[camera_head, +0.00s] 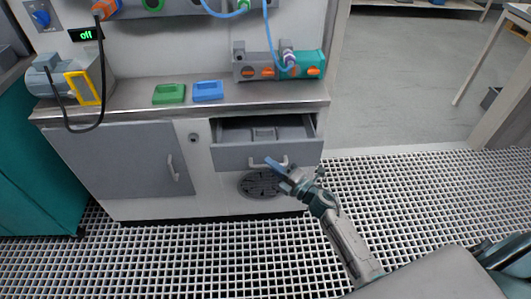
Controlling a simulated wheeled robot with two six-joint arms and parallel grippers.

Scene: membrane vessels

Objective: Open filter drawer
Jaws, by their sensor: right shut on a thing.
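The filter drawer (238,157) is in the white and grey cabinet, under the right part of the counter. It is pulled part way out, and its grey inside shows with a small handle-like shape (263,133) in it. My right gripper (277,166) is at the drawer's front and shut on the drawer handle (284,160). The fingers partly hide the handle. My left gripper is not in view.
A grey cabinet door (120,160) with a handle is closed at the left. On the counter (130,104) are a green tray (169,94), a blue tray (208,91), a pump (65,77) and a filter rack (270,66). The grated floor (200,255) in front is clear.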

